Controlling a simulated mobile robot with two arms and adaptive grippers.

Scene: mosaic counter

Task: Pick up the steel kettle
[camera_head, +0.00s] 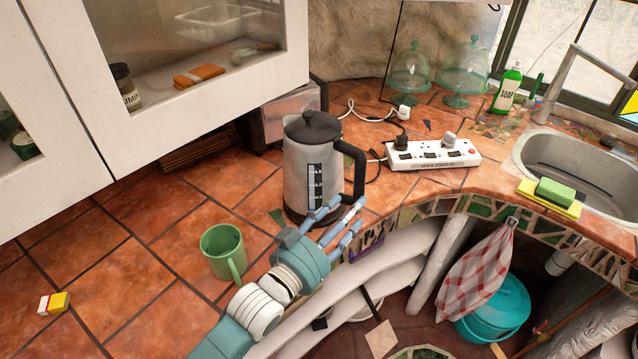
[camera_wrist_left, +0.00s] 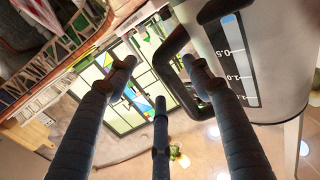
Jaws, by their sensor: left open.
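The steel kettle (camera_head: 296,176) stands upright on the tiled counter, with a dark lid, a black base and a black handle (camera_head: 358,165) on its right side. A level scale shows on its front. My left gripper (camera_head: 342,212) is open, with its fingers spread near the lower end of the handle. In the left wrist view the kettle body (camera_wrist_left: 285,60) fills the upper right. There the handle (camera_wrist_left: 172,62) shows between the dark fingers (camera_wrist_left: 160,75). I cannot tell whether any finger touches it. My right gripper is not in view.
A green mug (camera_head: 222,252) stands left of my left wrist. A white power strip (camera_head: 432,154) with cords lies right of the kettle, and a toaster (camera_head: 290,112) stands behind. The counter's front edge runs below my fingers. Tiles at the left are mostly clear.

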